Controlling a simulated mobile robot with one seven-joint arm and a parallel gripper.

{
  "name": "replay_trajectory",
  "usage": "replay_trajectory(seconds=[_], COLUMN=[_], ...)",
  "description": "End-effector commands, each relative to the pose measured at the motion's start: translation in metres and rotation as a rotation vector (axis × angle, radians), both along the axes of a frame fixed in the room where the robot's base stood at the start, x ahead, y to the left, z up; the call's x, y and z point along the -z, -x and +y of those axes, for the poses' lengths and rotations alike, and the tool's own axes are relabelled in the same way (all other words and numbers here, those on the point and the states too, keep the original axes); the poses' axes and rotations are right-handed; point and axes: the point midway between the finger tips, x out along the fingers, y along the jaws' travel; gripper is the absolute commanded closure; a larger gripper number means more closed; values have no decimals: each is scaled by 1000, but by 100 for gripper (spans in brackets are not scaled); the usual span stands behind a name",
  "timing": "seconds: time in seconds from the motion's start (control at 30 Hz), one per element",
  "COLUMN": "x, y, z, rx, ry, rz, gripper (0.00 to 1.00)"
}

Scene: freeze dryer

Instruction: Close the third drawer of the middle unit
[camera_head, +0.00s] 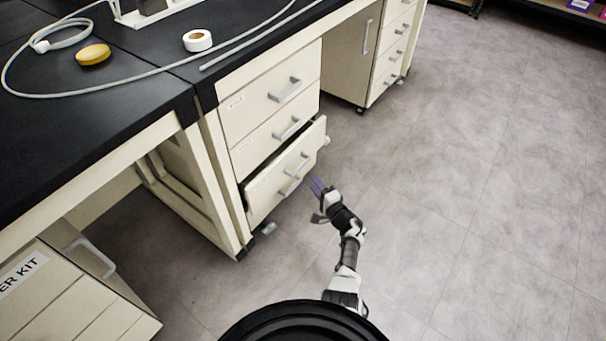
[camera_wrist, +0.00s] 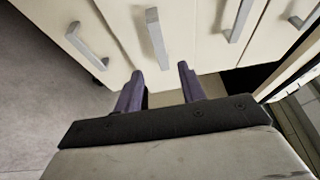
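The middle unit (camera_head: 262,112) is a cream drawer cabinet under the black bench. Its third drawer (camera_head: 262,193) is pulled part way out, with a dark gap above its front. Its grey handle (camera_head: 298,168) faces the aisle, and another handle shows just below it. In the wrist view, the third drawer's handle (camera_wrist: 155,38) lies ahead of the fingers. My gripper (camera_head: 317,184) is beside the drawer front, to the right of the handles in the head view. Its purple fingers (camera_wrist: 160,72) are apart with nothing between them. Contact with the drawer front cannot be told.
The black bench top (camera_head: 130,110) carries a cable, a yellow round object (camera_head: 93,54) and a white tape roll (camera_head: 198,40). Another drawer unit (camera_head: 393,50) stands further back. A cabinet (camera_head: 75,295) is at lower left. The grey floor (camera_head: 480,190) on the right is clear.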

Motion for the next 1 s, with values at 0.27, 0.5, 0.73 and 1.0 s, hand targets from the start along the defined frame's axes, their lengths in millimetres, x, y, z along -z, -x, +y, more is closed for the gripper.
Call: replay_trajectory(seconds=[0.27, 0.5, 0.73, 1.0], x=[6, 4, 0, -1], y=[-41, -65, -73, -74], z=[26, 40, 45, 45], rx=[-2, 0, 1, 1], ry=[2, 0, 0, -1], rz=[-3, -2, -2, -1], gripper=[60, 60, 60, 60])
